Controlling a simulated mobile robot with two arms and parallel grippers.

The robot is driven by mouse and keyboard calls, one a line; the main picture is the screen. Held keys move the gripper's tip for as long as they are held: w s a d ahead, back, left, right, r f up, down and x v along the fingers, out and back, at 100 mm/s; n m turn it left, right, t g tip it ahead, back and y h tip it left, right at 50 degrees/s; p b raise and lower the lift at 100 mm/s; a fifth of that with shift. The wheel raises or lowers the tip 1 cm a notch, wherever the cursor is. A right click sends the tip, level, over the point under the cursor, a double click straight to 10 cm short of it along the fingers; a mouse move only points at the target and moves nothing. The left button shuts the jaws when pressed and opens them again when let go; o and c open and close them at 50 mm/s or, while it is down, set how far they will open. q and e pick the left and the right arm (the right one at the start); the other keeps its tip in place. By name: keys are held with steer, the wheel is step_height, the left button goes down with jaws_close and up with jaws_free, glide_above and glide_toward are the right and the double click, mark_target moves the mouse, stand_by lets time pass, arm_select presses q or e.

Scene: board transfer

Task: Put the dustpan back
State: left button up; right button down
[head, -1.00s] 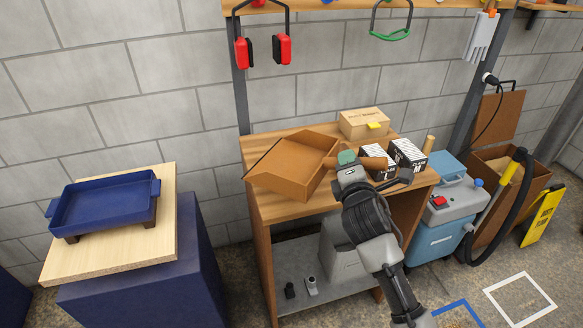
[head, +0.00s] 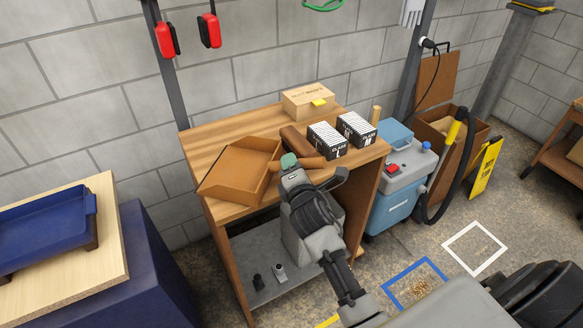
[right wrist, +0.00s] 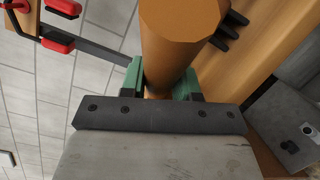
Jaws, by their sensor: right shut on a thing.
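The brown dustpan (head: 236,168) appears over the left front part of the wooden workbench (head: 205,140) in the head view. I cannot tell whether it touches the bench top. My right gripper (head: 290,161) is shut on its handle (head: 314,163). In the right wrist view the thick brown handle (right wrist: 172,50) stands between the green finger pads of my right gripper (right wrist: 160,88). The pan itself is not seen there. My left gripper is not in view.
Behind the handle lie a brown roll (head: 297,138), two black-and-white boxes (head: 326,139) and a cardboard box (head: 309,100). A blue tray (head: 45,235) stands at left. A blue-grey machine (head: 397,185) stands right of the bench. Floor outlines mark the front right.

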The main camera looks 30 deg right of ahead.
steer(key=shift+f, duration=0.15)
steer(key=c, duration=1.1)
jaws_free()
steer(key=shift+c, duration=0.2)
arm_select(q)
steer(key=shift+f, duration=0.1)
arm_select(e)
steer(key=o, duration=0.3)
steer(key=shift+o, duration=0.2)
